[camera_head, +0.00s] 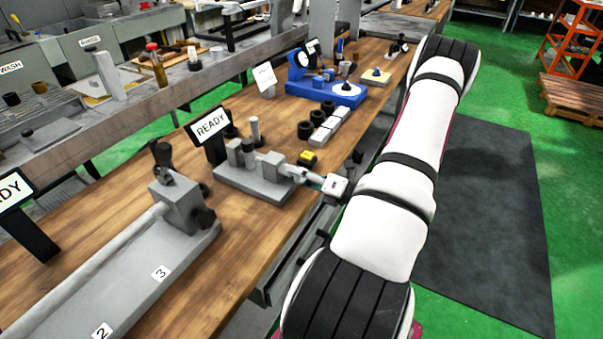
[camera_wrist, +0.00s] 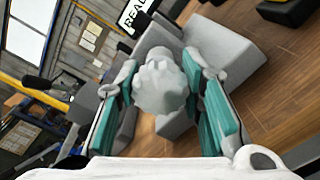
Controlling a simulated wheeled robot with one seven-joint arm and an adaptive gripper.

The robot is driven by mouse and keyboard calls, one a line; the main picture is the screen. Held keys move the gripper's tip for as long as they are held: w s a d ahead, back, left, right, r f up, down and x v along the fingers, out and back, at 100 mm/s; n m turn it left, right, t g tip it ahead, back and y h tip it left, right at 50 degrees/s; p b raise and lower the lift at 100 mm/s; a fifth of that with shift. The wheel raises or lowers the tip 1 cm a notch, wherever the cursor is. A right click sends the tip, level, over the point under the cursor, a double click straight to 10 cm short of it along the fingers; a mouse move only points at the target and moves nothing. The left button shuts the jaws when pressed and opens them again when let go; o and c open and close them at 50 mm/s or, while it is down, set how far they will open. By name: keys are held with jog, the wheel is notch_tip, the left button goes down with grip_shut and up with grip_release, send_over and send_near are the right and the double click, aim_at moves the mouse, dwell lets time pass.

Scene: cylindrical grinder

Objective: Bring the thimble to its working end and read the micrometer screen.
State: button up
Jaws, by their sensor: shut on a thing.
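The micrometer (camera_head: 262,180) is a grey bench unit with a flat base and upright posts on the wooden bench. Its screen (camera_head: 211,126) stands behind it on a black post and reads READY. The thimble (camera_wrist: 160,90), a light grey ribbed knob, sits between the teal pads of my gripper (camera_wrist: 163,74). The pads touch it from both sides, so my gripper is shut on it. In the head view my gripper (camera_head: 309,178) reaches the micrometer's right end from the right, and the fingers largely hide the thimble. The screen is only partly in the wrist view (camera_wrist: 135,14).
A long grey fixture (camera_head: 110,275) with numbered tags lies at the front left, beside another screen (camera_head: 14,192). A small yellow-and-black block (camera_head: 307,158), black cylinders (camera_head: 305,130) and a blue stand (camera_head: 328,92) lie beyond the micrometer. The green floor at right is open, with a dark mat (camera_head: 490,200).

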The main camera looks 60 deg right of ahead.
jog(key=m+p, duration=0.1)
jog(key=m, duration=0.3)
jog(key=shift+m, duration=0.3)
jog(key=m, duration=0.3)
jog(key=shift+f+m+p, duration=0.1)
jog(key=shift+m+p, duration=0.25)
jog(key=shift+m, duration=0.05)
jog(key=m, duration=0.4)
jog(key=shift+f+p, duration=0.1)
jog(key=shift+p, duration=0.3)
jog(key=shift+f+m+p, duration=0.1)
jog(key=shift+m+p, duration=0.25)
jog(key=shift+m, duration=1.85)
jog(key=o, duration=1.2)
jog(key=shift+s, duration=0.15)
